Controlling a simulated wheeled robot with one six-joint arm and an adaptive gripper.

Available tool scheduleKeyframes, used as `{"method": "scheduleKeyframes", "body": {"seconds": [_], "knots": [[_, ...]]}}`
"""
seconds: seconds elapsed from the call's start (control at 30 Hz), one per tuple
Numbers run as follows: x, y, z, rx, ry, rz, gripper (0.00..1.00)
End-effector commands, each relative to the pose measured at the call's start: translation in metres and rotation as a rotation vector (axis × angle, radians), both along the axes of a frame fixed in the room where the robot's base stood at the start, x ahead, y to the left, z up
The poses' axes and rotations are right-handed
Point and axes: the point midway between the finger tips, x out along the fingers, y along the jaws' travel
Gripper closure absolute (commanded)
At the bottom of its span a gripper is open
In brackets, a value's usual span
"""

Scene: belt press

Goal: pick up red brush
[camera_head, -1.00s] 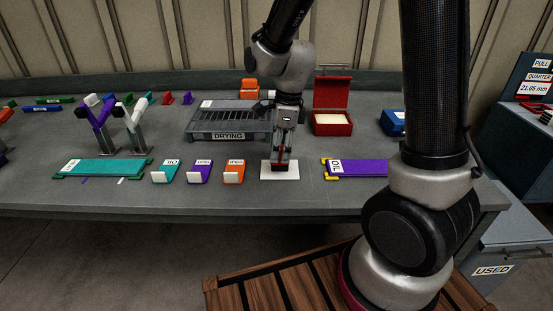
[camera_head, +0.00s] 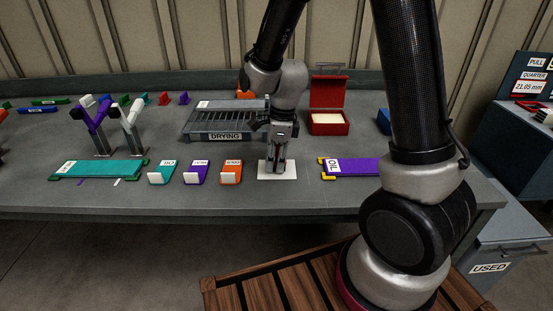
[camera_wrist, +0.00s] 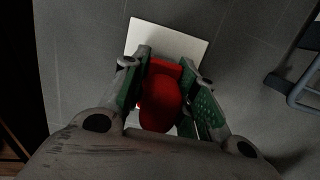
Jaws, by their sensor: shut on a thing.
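The red brush (camera_wrist: 160,98) shows in the wrist view, between the two green-lined fingers of my gripper (camera_wrist: 168,85). The fingers are shut on it, one on each side. The brush is over a white square pad (camera_wrist: 188,42) on the bench; I cannot tell whether it touches the pad. In the head view my gripper (camera_head: 277,168) points down at the white pad (camera_head: 290,175), and its fingers hide most of the brush there.
Teal, purple and orange labelled blocks (camera_head: 231,172) stand left of the pad. A purple strip (camera_head: 352,167) lies to its right. Behind are the DRYING rack (camera_head: 200,133) and an open red box (camera_head: 328,125). The bench's front strip is clear.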

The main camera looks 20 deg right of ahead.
Motion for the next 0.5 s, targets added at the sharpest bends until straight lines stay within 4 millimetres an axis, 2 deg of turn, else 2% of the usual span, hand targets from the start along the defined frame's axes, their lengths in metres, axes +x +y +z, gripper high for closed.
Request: {"method": "scheduleKeyframes", "body": {"seconds": [0.17,0.5], "knots": [[0.001,0.000,0.007,0.001,-0.003,0.001,0.96],[0.001,0.000,0.074,0.001,-0.005,0.002,0.96]]}}
